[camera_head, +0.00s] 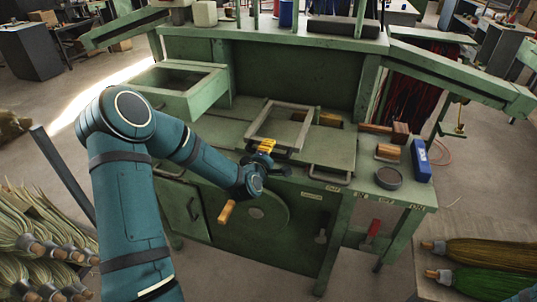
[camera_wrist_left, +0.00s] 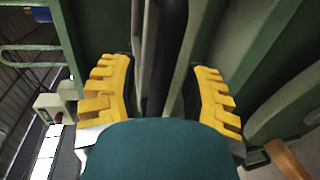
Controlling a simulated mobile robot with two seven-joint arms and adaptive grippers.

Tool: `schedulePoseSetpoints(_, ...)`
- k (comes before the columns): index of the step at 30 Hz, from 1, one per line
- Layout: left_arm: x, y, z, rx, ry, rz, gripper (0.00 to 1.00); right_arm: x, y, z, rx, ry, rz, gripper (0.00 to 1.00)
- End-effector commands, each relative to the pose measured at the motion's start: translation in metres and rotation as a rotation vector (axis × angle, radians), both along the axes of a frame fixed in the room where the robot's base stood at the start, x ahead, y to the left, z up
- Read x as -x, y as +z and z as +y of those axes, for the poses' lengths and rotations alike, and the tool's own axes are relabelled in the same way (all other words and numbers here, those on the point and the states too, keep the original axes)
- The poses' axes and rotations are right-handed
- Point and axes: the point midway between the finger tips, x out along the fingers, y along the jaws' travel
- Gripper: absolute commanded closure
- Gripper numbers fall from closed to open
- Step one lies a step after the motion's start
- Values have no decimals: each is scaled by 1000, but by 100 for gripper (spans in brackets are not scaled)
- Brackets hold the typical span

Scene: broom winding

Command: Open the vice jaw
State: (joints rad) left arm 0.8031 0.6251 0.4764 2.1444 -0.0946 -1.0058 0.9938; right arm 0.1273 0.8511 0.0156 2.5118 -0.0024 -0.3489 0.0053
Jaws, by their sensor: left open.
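The green winding bench (camera_head: 240,135) stands in front of me. A pale rectangular metal frame (camera_head: 309,127), which looks like the vice jaw, sits on its top at the middle. My left gripper (camera_head: 264,147) is at the frame's near left corner, by the bench's front edge. In the left wrist view my yellow fingers (camera_wrist_left: 160,85) are spread apart. Greyish bars (camera_wrist_left: 143,50) and a dark gap lie between them. I cannot tell whether the fingers touch the frame. My right gripper is not in view.
A wooden crank handle (camera_head: 227,212) sticks out below my left gripper. A hammer (camera_head: 398,131), a blue box (camera_head: 421,161) and a round dark tin (camera_head: 389,178) are on the right of the bench. Straw bundles (camera_head: 25,235) lie at the lower left.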

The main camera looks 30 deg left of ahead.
Motion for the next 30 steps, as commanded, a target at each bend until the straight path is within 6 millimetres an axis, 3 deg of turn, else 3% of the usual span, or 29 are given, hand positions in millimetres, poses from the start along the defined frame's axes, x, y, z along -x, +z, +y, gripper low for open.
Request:
schedulePoseSetpoints(6, 0, 0, 0, 0, 0, 0, 50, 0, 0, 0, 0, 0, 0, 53)
schedulePoseSetpoints(10, 0, 0, 0, 0, 0, 0, 95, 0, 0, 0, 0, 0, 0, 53)
schedulePoseSetpoints(11, 0, 0, 0, 0, 0, 0, 100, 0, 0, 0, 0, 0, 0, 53)
schedulePoseSetpoints(22, 1, 7, 0, 3, 0, 14, 100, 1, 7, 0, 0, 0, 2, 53)
schedulePoseSetpoints(30, 2, 40, 1, 18, 0, 84, 100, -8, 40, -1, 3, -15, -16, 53)
